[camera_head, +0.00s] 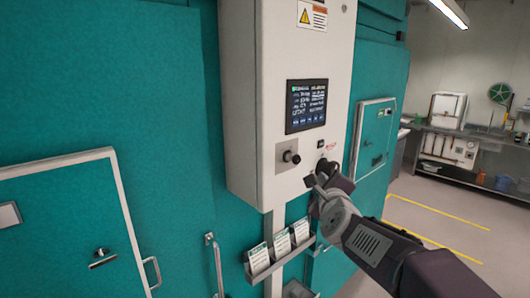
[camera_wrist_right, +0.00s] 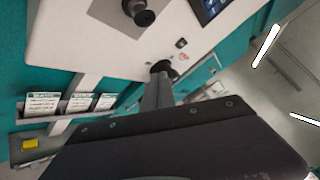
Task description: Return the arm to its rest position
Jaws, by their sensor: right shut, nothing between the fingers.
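My right arm (camera_head: 372,247) reaches in from the lower right of the head view. My right gripper (camera_head: 320,182) is at the lower right of the white control box (camera_head: 262,95), right by a black knob (camera_head: 326,166). In the right wrist view, the shut fingers (camera_wrist_right: 157,92) point at the black knob (camera_wrist_right: 162,68). Their tips overlap it in the picture, and I cannot tell whether they touch it. Nothing is held between the fingers. My left gripper is not in view.
A second black knob on a grey plate (camera_head: 282,157) sits left of the gripper, below a lit screen (camera_head: 306,105). A rack of cards (camera_head: 281,255) hangs below the box. Teal chamber walls stand behind. Open floor (camera_head: 425,205) lies to the right.

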